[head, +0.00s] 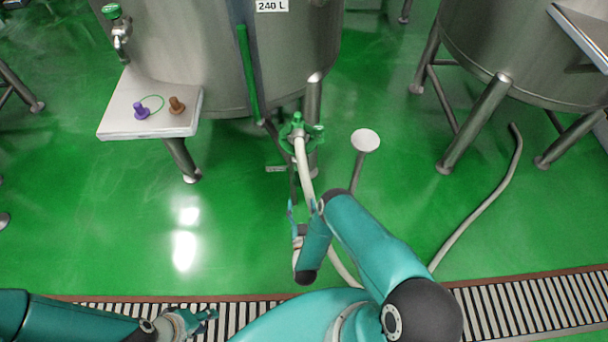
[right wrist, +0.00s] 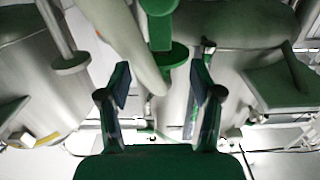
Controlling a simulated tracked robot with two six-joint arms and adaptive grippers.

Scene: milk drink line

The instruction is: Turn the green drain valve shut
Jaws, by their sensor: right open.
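The green drain valve (head: 297,131) sits low at the front of the steel tank, by a tank leg, with a pale hose (head: 304,168) running down from it. In the right wrist view, a green valve part (right wrist: 161,52) hangs ahead, roughly between the open fingers of my right gripper (right wrist: 161,84), with no contact visible. In the head view my right gripper (head: 301,207) is below the valve, beside the hose and partly hidden by my arm. My left gripper (head: 206,318) is low at the left over the floor grating, apart from the valve; its opening is unclear.
The steel tank (head: 205,60) carries a shelf (head: 118,129) with a purple piece (head: 140,111) and a brown piece (head: 177,105). A white funnel-like disc on a stand (head: 365,140) is right of the valve. A second tank (head: 520,50) stands right.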

